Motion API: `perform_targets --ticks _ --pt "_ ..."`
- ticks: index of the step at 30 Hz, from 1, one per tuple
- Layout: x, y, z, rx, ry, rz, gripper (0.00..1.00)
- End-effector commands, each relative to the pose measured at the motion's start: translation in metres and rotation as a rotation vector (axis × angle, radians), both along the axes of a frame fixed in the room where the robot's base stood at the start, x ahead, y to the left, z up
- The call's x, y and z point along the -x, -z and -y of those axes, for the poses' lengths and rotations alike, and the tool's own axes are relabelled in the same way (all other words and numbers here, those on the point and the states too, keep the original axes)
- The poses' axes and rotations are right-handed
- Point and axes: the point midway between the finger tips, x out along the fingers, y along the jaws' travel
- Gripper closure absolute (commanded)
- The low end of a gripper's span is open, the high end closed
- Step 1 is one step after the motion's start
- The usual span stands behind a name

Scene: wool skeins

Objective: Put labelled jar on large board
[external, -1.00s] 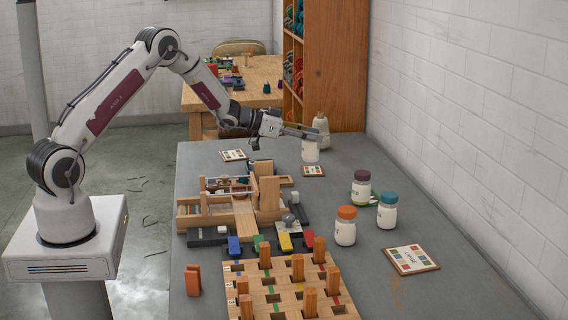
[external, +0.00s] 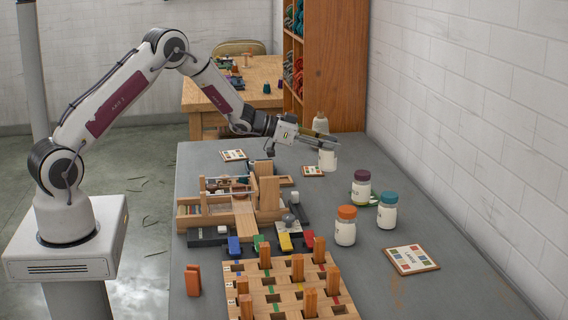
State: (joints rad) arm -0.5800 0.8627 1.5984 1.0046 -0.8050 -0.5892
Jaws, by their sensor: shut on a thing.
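My gripper (external: 322,139) is at the far part of the grey table, shut on a white jar (external: 327,161). The jar hangs upright below the fingers, which hide its top; I cannot tell how high it is above the table. The large board (external: 411,260), a square card-like board with coloured patches and lettering, lies flat at the right front of the table, with nothing on it. My gripper is well behind it and to its left.
Jars with purple (external: 361,188), teal (external: 387,211) and orange (external: 346,226) lids stand between my gripper and the large board. A wooden loom-like frame (external: 240,215) and a peg board (external: 285,290) fill the left. A white wall bounds the right.

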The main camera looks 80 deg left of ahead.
Motion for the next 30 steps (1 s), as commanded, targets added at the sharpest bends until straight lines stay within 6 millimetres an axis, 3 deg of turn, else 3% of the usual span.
perform_targets --ticks 6,30 --pt "-0.025 -0.003 0.066 -0.001 0.082 0.002 0.95" --pt "-0.093 -0.033 0.281 0.001 0.154 0.004 0.95"
